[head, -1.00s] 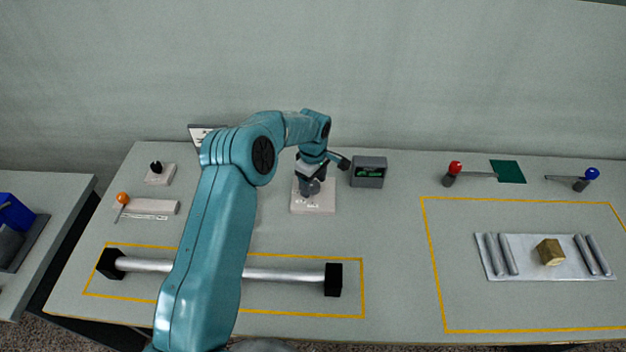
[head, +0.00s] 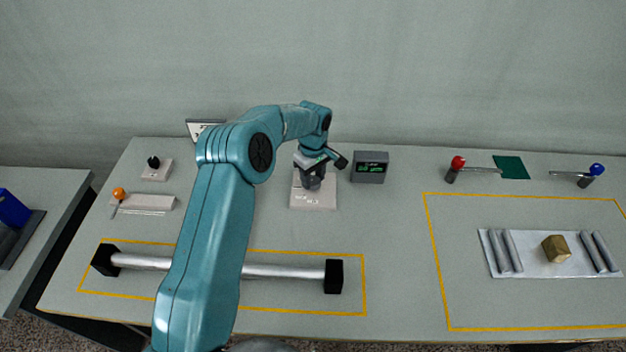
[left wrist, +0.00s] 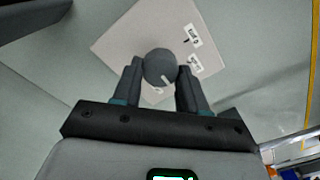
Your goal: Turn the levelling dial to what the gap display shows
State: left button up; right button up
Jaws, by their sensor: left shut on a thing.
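The levelling dial is a dark grey round knob (left wrist: 159,67) with a white pointer mark, on a pale square plate (head: 313,202) with small labels. My left gripper (left wrist: 159,76) is shut on the knob from above, one finger on each side. In the head view the left gripper (head: 312,178) hides most of the knob. The labels (left wrist: 193,36) on the plate are too small to read surely. The gap display (head: 370,167) is a dark grey box with a green lit screen just right of the plate; its reading is too small to tell. My right gripper is not in view.
A metal bar with black end blocks (head: 333,276) lies in the left yellow outline. A pale tray (head: 530,268) holds rollers and a brass block (head: 556,249). Levers with red (head: 458,162) and blue (head: 596,169) knobs stand at the back right. The table's middle is clear.

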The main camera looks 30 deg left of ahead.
pick_arm(q)
jog(key=m+b, duration=0.2)
jog(key=m, duration=0.1)
jog(key=shift+d+f+m, duration=0.1)
jog(key=shift+f+m, duration=0.05)
jog(key=shift+m, duration=0.25)
jog(key=m+b, duration=0.1)
jog(key=m, duration=0.2)
jog(key=shift+m, duration=0.3)
jog(key=m+b, duration=0.1)
jog(key=m, duration=0.3)
jog(key=shift+m, duration=0.3)
jog(key=m, duration=0.5)
jog(key=shift+d+m, duration=0.1)
jog(key=shift+m, duration=0.2)
jog(key=o, duration=1.1)
jog(key=shift+c, duration=0.2)
jog(key=shift+w+r, duration=0.1)
jog(key=shift+r, duration=0.15)
